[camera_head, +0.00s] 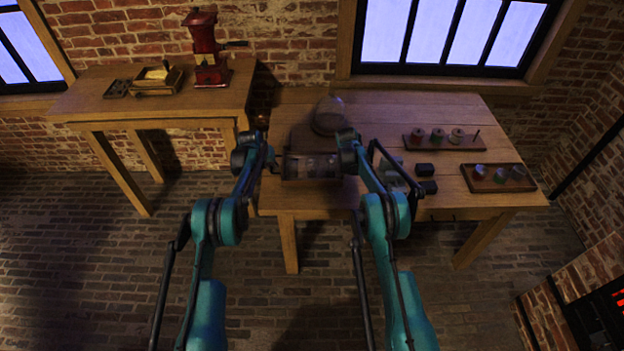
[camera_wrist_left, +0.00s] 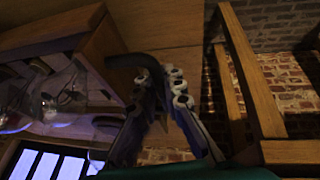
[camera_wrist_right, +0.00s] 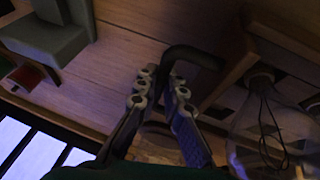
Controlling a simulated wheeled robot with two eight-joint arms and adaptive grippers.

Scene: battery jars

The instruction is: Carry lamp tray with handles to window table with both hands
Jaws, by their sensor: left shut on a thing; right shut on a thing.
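The lamp tray (camera_head: 312,178) is a small wooden tray with clear glass pieces in it, between my two grippers over the near left part of the large wooden table (camera_head: 340,198). My left gripper (camera_wrist_left: 160,85) is shut on the dark curved handle (camera_wrist_left: 135,60) at the tray's left end. My right gripper (camera_wrist_right: 160,85) is shut on the dark handle (camera_wrist_right: 190,54) at the other end. Clear glass lamps (camera_wrist_right: 275,135) show beside it in the right wrist view. I cannot tell whether the tray touches the tabletop.
A glass dome (camera_head: 328,113) stands behind the tray. Right of my right arm are dark blocks (camera_head: 425,170) and two spool racks (camera_head: 413,144) (camera_head: 478,185). A side table (camera_head: 85,103) at left holds a red grinder (camera_head: 205,50) and an open wooden box (camera_head: 155,88). A window (camera_head: 455,35) is above the large table.

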